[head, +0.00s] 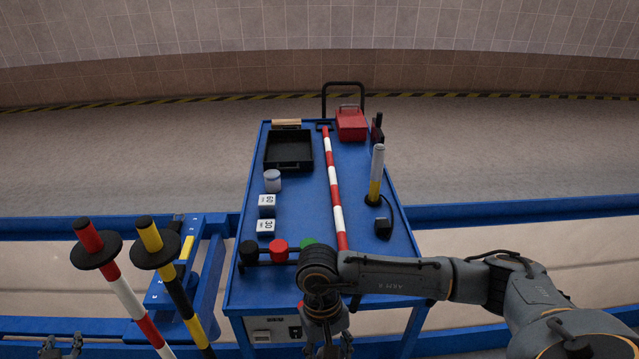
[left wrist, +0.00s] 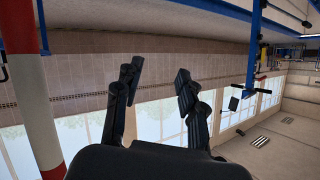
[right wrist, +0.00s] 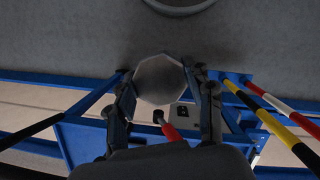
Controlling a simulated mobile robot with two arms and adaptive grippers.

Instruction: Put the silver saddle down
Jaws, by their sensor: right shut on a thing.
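The silver saddle (right wrist: 160,80) is a grey, many-sided disc in the right wrist view. My right gripper (right wrist: 160,92) is shut on it, one finger at each side. In the head view the right gripper (head: 328,346) hangs at the near edge of the blue cart (head: 300,200), and the saddle cannot be made out there. My left gripper (head: 62,348) is at the bottom left corner of the head view, left of the striped poles. In the left wrist view its fingers (left wrist: 158,78) are apart with nothing between them.
The cart top holds a black tray (head: 289,151), a red box (head: 351,123), a red-white rod (head: 334,190), white blocks (head: 266,206) and a row of coloured knobs (head: 279,250). Red-white (head: 126,295) and yellow-black (head: 176,285) poles stand at left. Blue rails (head: 500,210) run beside the cart.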

